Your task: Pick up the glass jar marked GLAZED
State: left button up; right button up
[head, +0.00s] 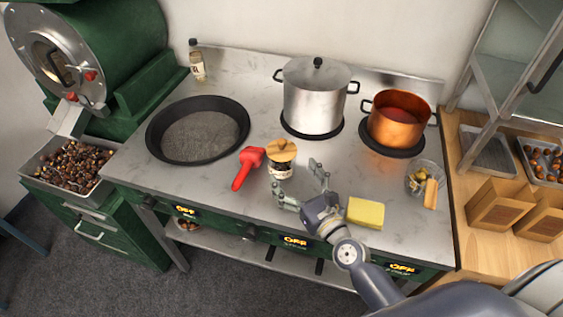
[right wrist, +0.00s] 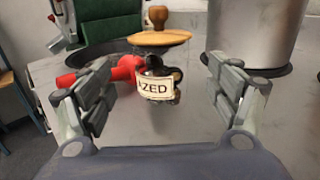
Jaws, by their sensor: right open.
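In the right wrist view the jar (right wrist: 155,88) shows a pale label, of which "ZED" can be read. My right gripper (head: 298,183) is open, just right of and in front of the jar. In the right wrist view its two fingers (right wrist: 168,95) stand wide on either side of the jar, which lies ahead and a little left of centre between them. The fingers do not appear to touch it. My left gripper is not in view.
A black pan (head: 198,130), steel pot (head: 315,98) and copper pot (head: 398,118) stand behind. A yellow sponge (head: 365,212) and a glass container (head: 421,178) are to the right.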

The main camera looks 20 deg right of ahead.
aim_at(288, 167)
jog(key=shift+w+a, duration=0.1)
jog(key=shift+w, duration=0.5)
jog(key=shift+w+a+f, duration=0.1)
jog(key=shift+w, duration=0.75)
jog(key=w, duration=0.1)
jog(key=w+p, duration=0.1)
jog(key=w, duration=0.1)
jog(key=shift+w+a, duration=0.1)
jog(key=shift+a, duration=0.2)
jog(key=shift+w+f, duration=0.1)
jog(key=shift+w, duration=0.4)
jog(key=shift+s, duration=0.1)
jog(key=shift+c, duration=1.1)
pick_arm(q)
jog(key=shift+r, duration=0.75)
pick_arm(e)
jog(key=c, duration=1.2)
